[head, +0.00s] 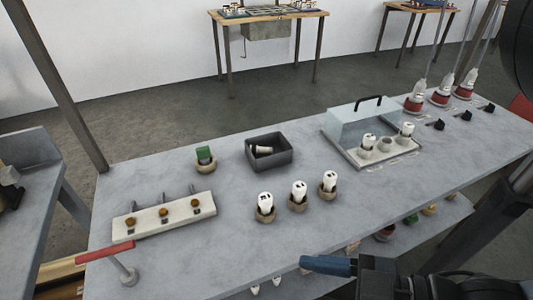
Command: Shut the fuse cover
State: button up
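The clear fuse cover (346,121) with a black handle (369,101) stands raised at the back of a pale fuse base (358,158) on the grey bench. In front of it, two white fuses (369,140) (407,129) sit in sockets, with an empty-looking socket (385,144) between them. The sockets look uncovered. My gripper (329,266), a dark body with what looks like a blue finger end, is at the bottom right, below and in front of the cover and well apart from it. Its opening cannot be made out.
Three white fuses in round holders (299,195) stand mid-bench. A dark open bin (270,153) holds a small item. A green piece in a holder (205,157), a pale block with knobs (163,214) and a red-handled lever (107,252) are left. Red-based lamps (440,96) stand right.

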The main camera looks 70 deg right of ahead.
aim_at(343, 113)
jog(key=z, duration=1.9)
